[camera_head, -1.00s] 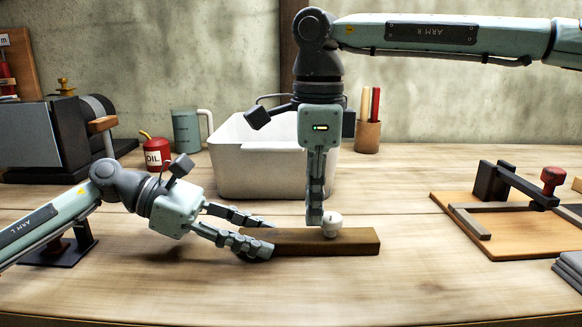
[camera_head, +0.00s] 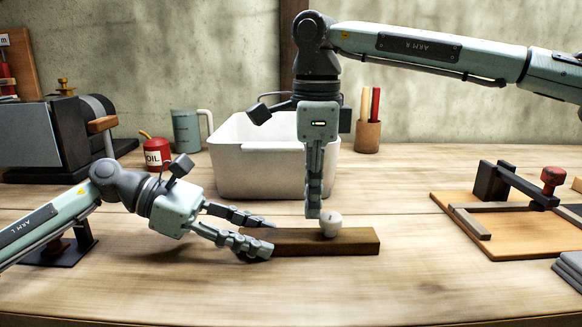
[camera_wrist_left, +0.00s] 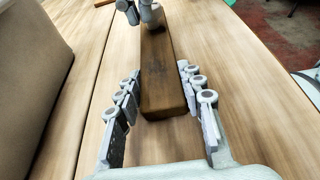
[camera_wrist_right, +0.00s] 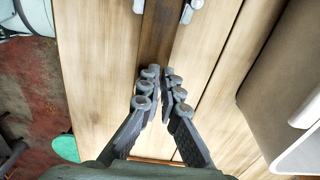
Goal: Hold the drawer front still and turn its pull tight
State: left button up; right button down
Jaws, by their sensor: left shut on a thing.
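The drawer front (camera_head: 350,242) is a dark brown wooden block lying on the workbench. A pale round pull (camera_head: 331,224) stands on its top. My left gripper (camera_head: 258,237) is shut on the block's left end, one finger along each long side; the left wrist view shows the block (camera_wrist_left: 160,75) between the fingers. My right gripper (camera_head: 314,213) points straight down just left of the pull, its tips near the height of the pull's top. In the right wrist view its fingers (camera_wrist_right: 161,82) are nearly together, and the pull is hidden there. I cannot tell whether they touch the pull.
A white bin (camera_head: 255,180) stands behind the drawer front. A red oil can (camera_head: 157,154), a green mug (camera_head: 187,132) and a pencil cup (camera_head: 367,136) stand farther back. A wooden fixture board (camera_head: 500,235) lies at right. The bench in front is clear.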

jog(key=shift+w+d, duration=0.15)
dwell(0.3)
jog(key=shift+w+a+r, duration=0.1)
jog(key=shift+a, duration=0.25)
notch_tip(320, 180, up, 6)
jog(key=shift+a+f, duration=0.1)
dwell(0.4)
jog(key=m, duration=1.2)
send_over(313, 229)
jog(key=shift+w+f, duration=0.1)
jog(key=shift+f, duration=2.9)
jog(key=shift+d, duration=0.2)
